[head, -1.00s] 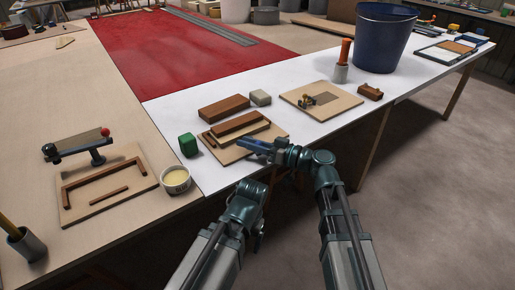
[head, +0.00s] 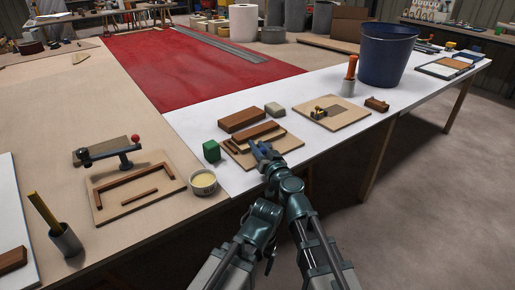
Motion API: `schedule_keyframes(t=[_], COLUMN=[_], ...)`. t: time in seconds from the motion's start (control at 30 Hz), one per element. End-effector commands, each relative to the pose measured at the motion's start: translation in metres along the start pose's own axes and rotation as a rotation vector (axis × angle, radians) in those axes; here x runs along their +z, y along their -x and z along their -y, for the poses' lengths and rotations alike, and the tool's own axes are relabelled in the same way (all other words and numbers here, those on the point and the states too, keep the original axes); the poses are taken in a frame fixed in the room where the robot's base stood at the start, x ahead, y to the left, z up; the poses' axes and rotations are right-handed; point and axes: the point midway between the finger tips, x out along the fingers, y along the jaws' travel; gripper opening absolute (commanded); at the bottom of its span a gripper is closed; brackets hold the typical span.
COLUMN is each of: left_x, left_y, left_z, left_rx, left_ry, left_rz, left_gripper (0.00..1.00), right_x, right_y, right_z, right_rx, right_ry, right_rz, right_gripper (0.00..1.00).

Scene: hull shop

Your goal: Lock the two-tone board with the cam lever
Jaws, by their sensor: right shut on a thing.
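The two-tone board (head: 257,133), dark brown and pale, lies on a light base plate (head: 287,143) near the front of the white tabletop. My right gripper (head: 259,150) is shut on its near edge, and the fingers hide part of it. The plate carries a brown strip frame and a loose-looking short strip. My left arm is folded low in the middle; its gripper's jaws cannot be made out.
A green block (head: 211,151) and a pale-filled tub (head: 203,183) stand between the fixture and the board. A brown block (head: 242,119) and a grey block (head: 275,109) lie behind. A blue bucket (head: 386,55) stands far right.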

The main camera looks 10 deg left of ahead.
Motion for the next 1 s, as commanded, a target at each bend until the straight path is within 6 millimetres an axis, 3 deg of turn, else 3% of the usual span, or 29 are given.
schedule_keyframes(t=[0.63, 0.67, 0.8, 1.0], left_x=[0.0001, 0.0001, 0.0001, 0.0001], left_y=[0.0001, 0.0001, 0.0001, 0.0], left_z=[-0.0001, -0.0001, -0.0001, 0.0], left_rx=[0.0, 0.0, 0.0, 0.0], left_ry=[0.0, 0.0, 0.0, 0.0], left_rz=[0.0, 0.0, 0.0, 0.0], left_gripper=[0.84, 0.84, 0.84, 0.84], right_x=[-0.0002, -0.0003, -0.0003, -0.0003], right_y=[-0.0011, -0.0011, -0.001, -0.0008], right_z=[-0.0005, -0.0005, -0.0006, -0.0008], right_rx=[0.026, 0.026, 0.026, 0.026], right_ry=[0.0, 0.0, 0.0, 0.0], right_rz=[-0.009, -0.009, -0.009, -0.009], right_gripper=[0.0, 0.34, 0.59, 0.6])
